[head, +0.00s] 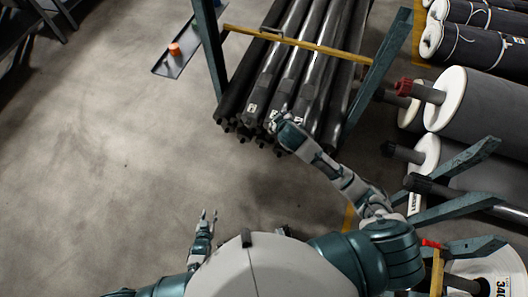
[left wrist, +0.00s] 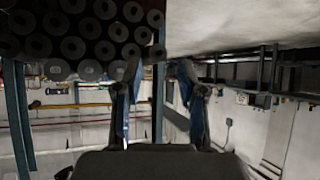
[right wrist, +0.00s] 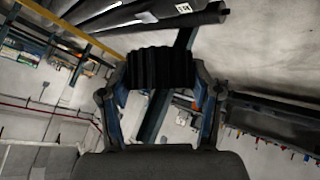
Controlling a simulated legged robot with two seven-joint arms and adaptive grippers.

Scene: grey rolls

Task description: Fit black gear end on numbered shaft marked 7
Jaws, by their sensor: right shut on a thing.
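Long dark shafts (head: 290,70) lie side by side in a rack, with small white number labels (head: 251,108) near their front ends. I cannot read the digits. My right gripper (head: 277,122) is at the shafts' front ends. In the right wrist view it is shut on a black ribbed gear end (right wrist: 160,68), held between both fingers. A dark shaft with a white label (right wrist: 183,8) shows beyond it, and I cannot tell if they touch. In the head view the gear end is hidden or too small to make out. My left gripper (head: 208,216) is open and empty, low over the floor.
The rack has teal posts (head: 208,45) and a yellow crossbar (head: 300,42). Large grey rolls (head: 485,115) on teal arms stand at the right. An orange piece (head: 174,48) sits on a dark tray (head: 183,60). The floor at left is clear.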

